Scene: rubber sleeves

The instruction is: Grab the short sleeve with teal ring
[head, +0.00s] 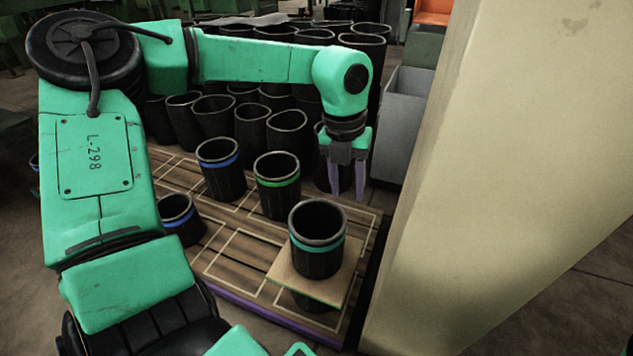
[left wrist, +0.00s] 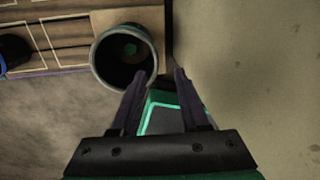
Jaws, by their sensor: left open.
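The short black sleeve with the teal ring (head: 318,262) stands upright on a thin square board (head: 283,271) near the pallet's front right corner. A dark sleeve under the board is partly hidden. My left gripper (head: 348,195) is open and empty, with its fingers pointing down, behind and slightly right of the teal-ring sleeve and apart from it. In the left wrist view my fingers (left wrist: 160,75) are spread. My right gripper is not in view.
Sleeves with a green ring (head: 277,200) and a blue ring (head: 220,180) stand behind and left; another blue-ringed one (head: 180,218) is at the left. Taller plain black sleeves (head: 287,135) crowd the back. A beige pillar (head: 500,190) rises close on the right.

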